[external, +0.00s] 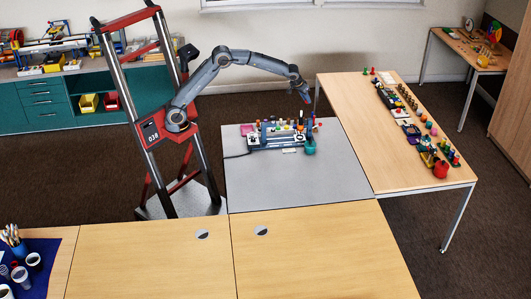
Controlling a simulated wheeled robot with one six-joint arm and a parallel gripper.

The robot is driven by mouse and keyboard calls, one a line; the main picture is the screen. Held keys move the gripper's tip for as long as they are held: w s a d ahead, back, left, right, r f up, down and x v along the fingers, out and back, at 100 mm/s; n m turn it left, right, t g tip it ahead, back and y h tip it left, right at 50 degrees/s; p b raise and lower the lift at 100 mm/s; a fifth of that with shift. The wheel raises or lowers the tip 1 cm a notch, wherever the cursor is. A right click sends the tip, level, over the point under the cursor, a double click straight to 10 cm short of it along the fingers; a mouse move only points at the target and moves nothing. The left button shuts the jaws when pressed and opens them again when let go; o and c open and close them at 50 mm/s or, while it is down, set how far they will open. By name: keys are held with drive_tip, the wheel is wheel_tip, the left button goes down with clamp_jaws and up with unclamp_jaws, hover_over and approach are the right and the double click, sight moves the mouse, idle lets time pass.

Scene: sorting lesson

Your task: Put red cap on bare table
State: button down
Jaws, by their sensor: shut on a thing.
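My gripper (306,97) hangs at the end of the raised arm, in the air above the far right part of the grey table (290,185). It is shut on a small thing. A dark reddish patch shows at its tip, but it is too small to tell for sure that this is the red cap. The front part of the grey table is bare. Two light wooden tabletops (325,255) in the foreground are also bare, apart from a round grey disc on each.
A blue-grey device with several small coloured pieces (278,137) stands on the grey table, with a teal cup (310,147) beside it. A wooden table (395,180) at right carries rows of small objects and a red cup (441,169). Cups (34,262) stand front left.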

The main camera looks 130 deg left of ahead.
drive_tip(key=w+d+m+t+h, duration=0.25)
drive_tip(key=w+d+m, duration=0.35)
drive_tip(key=w+d, duration=1.7)
drive_tip(key=w+d+m+t+h+p, duration=0.1)
drive_tip(key=w+d+m, duration=0.15)
drive_tip(key=d, duration=1.15)
drive_tip(key=w+d+m+t+p, duration=0.15)
drive_tip(key=w+d, duration=0.25)
drive_tip(key=d, duration=1.1)
drive_tip(key=s+d+m+h, duration=0.2)
drive_tip(key=d+m, duration=0.2)
drive_tip(key=d, duration=1.5)
drive_tip(key=s+d+m+h, duration=0.2)
drive_tip(key=d+m, duration=0.2)
drive_tip(key=d, duration=1.5)
drive_tip(key=shift+g, duration=0.3)
drive_tip(key=f, duration=1)
drive_tip(key=f+p, duration=0.1)
drive_tip(key=f, duration=0.5)
drive_tip(key=shift+s+d, duration=0.15)
drive_tip(key=shift+d, duration=0.1)
drive_tip(key=shift+f, duration=2.45)
drive_tip(key=shift+f, duration=0.15)
